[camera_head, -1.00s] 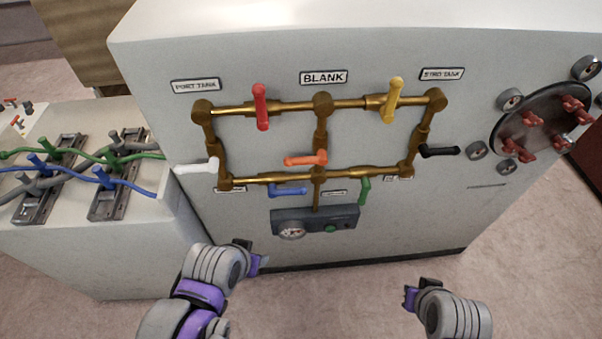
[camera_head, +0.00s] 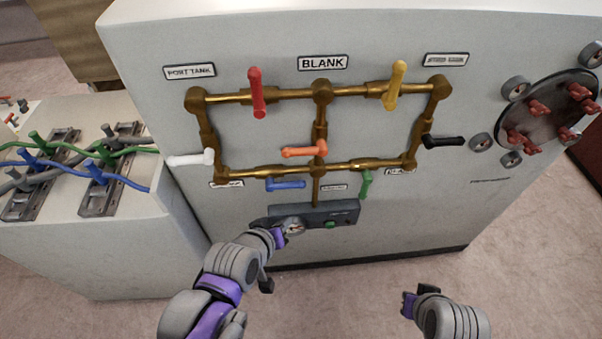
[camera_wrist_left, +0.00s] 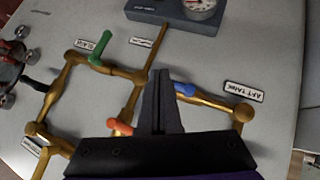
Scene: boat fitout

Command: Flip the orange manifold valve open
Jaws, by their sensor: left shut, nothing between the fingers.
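The orange valve handle (camera_head: 305,150) sits on the middle vertical brass pipe of the manifold (camera_head: 272,171). It lies roughly level, across that pipe, pointing left. In the left wrist view the orange handle (camera_wrist_left: 120,128) shows beside my fingers, its lower part close to the dark gripper body. My left gripper (camera_head: 280,236) is low in front of the panel, by the gauge box and below the orange handle. Its fingers (camera_wrist_left: 164,100) are shut and empty, apart from the handle. My right gripper (camera_head: 408,304) hangs at the lower right, away from the panel; its jaw opening is unclear.
Red (camera_head: 257,93), yellow (camera_head: 395,86), white (camera_head: 190,158), black (camera_head: 443,141), blue (camera_head: 286,184) and green (camera_head: 366,184) handles surround the orange one. The gauge box (camera_head: 345,213) projects below the pipes. A bench with cables (camera_head: 85,260) stands left. Floor in front is clear.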

